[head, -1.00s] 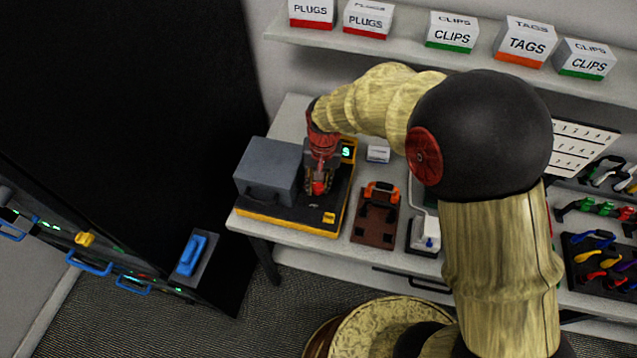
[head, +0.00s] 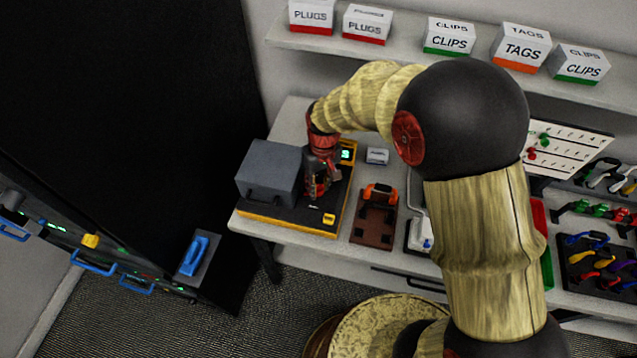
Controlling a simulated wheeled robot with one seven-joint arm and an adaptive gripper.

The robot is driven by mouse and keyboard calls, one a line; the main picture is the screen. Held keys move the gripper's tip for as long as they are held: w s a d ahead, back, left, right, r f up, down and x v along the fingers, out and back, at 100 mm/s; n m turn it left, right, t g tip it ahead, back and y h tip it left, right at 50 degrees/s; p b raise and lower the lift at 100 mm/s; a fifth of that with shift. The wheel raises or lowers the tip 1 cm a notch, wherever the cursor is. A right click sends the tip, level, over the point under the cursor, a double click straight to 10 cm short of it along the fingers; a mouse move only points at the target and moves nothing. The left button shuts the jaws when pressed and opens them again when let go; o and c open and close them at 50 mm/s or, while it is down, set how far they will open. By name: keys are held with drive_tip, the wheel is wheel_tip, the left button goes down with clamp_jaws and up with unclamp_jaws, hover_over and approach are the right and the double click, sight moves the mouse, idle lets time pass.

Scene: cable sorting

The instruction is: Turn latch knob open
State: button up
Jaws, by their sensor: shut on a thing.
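My gripper (head: 317,193) is red and dark and points down over the black and yellow machine (head: 287,221) on the table. It is shut on the latch knob, just right of the machine's grey box-shaped cover (head: 270,173). The knob is hidden by the fingers and the wrist, so its angle cannot be read. The grey cover lies down flat on the machine. A small green display (head: 346,154) shows behind my gripper, and a small yellow block (head: 329,219) sits at the machine's front right corner.
A brown board with an orange clamp-like piece (head: 379,194) lies right of the machine. A small white box (head: 377,156) is behind it. A dark cabinet (head: 150,120) with blue handles stands at the left. A shelf (head: 400,45) with labelled boxes runs along the back.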

sight(318, 185)
drive_tip(key=n+p, duration=0.1)
drive_tip(key=n, duration=0.5)
drive_tip(key=shift+w+r+p, duration=0.1)
drive_tip(key=shift+p, duration=0.2)
drive_tip(key=n+p, duration=0.1)
drive_tip(key=n, duration=0.5)
drive_tip(key=shift+h, duration=0.3)
drive_tip(key=o, duration=1)
drive_tip(key=shift+o, duration=0.7)
wheel_tip(318, 185, up, 12)
drive_tip(key=shift+w, duration=0.4)
